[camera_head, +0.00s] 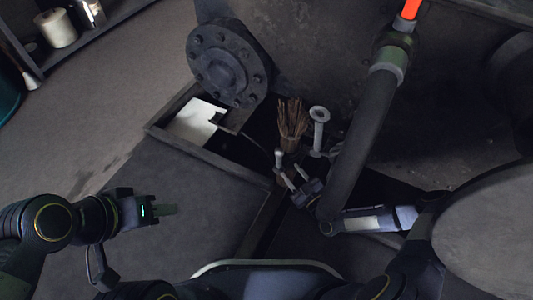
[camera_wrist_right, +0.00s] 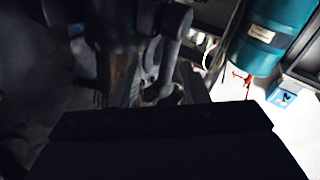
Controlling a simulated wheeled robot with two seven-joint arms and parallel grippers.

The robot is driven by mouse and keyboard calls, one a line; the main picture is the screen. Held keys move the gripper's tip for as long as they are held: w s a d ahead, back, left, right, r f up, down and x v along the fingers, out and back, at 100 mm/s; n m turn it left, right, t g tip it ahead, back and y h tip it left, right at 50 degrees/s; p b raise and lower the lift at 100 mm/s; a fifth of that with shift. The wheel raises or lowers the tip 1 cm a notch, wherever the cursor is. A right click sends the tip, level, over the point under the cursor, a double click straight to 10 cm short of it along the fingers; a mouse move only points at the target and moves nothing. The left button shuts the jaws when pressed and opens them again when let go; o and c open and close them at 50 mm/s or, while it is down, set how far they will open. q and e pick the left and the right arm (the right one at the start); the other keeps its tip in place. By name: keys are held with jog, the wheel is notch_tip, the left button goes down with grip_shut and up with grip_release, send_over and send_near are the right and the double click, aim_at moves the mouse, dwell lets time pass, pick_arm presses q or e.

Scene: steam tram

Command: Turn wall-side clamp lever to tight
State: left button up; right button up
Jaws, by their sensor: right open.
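A small lever with a pale rounded tip (camera_head: 278,158) stands in the dark recess beside the wall in the head view; I cannot tell for certain whether it is the wall-side clamp lever or how it is set. My right gripper (camera_head: 292,182) is open close beside this lever, its fingers pointing up-left; contact cannot be made out. In the right wrist view a dark rod with a rounded end (camera_wrist_right: 168,60) shows ahead, dim and partly hidden. My left gripper (camera_head: 165,210) hangs empty over the dark floor panel at left, far from the lever.
A twig brush (camera_head: 292,118) and a pale upright piece with a ring-shaped top (camera_head: 319,117) stand behind the lever. A thick dark pipe (camera_head: 362,135) slants down close to my right gripper. A bolted flange (camera_head: 227,65) and white sheet (camera_head: 195,122) lie left. A teal cylinder (camera_wrist_right: 262,38) shows in the wrist view.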

jog(key=v, duration=0.2)
jog(key=f+b+v, duration=0.1)
jog(key=v, duration=0.2)
jog(key=shift+w, duration=0.15)
dwell(0.4)
jog(key=shift+b, duration=0.3)
